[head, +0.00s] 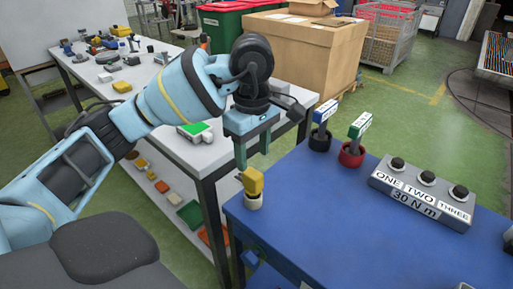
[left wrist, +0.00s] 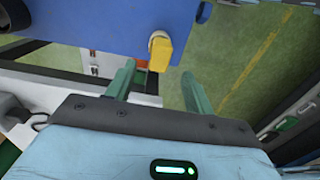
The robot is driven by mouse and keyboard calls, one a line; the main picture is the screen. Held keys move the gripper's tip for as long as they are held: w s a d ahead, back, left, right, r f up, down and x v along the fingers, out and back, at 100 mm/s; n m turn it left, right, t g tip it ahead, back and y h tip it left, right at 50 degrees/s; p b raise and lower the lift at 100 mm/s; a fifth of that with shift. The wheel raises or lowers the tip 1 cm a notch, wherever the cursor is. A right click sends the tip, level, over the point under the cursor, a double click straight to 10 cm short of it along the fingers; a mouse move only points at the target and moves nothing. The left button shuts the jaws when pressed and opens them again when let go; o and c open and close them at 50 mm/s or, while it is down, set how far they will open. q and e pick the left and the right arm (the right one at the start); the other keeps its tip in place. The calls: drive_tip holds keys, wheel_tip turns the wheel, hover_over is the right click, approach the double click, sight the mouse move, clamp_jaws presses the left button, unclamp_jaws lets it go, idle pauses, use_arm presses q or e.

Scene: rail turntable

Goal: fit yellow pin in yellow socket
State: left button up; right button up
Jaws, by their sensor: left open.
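A yellow block-shaped piece, which looks like the yellow pin (head: 252,181), stands in a cream round holder (head: 254,202) at the near left corner of the blue table. My left gripper (head: 252,160) is open, its green fingers pointing down just above the yellow piece. In the left wrist view the yellow piece (left wrist: 158,55) lies just beyond the fingertips, between their lines, and nothing is held. The cream holder (left wrist: 158,37) shows behind it. I cannot make out a separate yellow socket. My right gripper is not in view.
A white bench (head: 195,155) stands behind left. The table's front middle is clear.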

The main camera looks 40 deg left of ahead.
sight(253, 173)
use_arm(q)
drive_tip(key=shift+a+r, duration=0.1)
drive_tip(key=shift+a, duration=0.05)
drive_tip(key=shift+f, duration=0.55)
wheel_tip(253, 173, down, 6)
drive_tip(key=shift+r+b, duration=0.25)
drive_tip(key=shift+b, duration=0.05)
drive_tip(key=shift+f, duration=0.6)
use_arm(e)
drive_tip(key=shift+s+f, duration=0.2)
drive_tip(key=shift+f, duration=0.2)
use_arm(q)
drive_tip(key=shift+c, duration=0.3)
clamp_jaws()
drive_tip(key=shift+r+p, duration=0.45)
drive_tip(key=shift+r, duration=0.25)
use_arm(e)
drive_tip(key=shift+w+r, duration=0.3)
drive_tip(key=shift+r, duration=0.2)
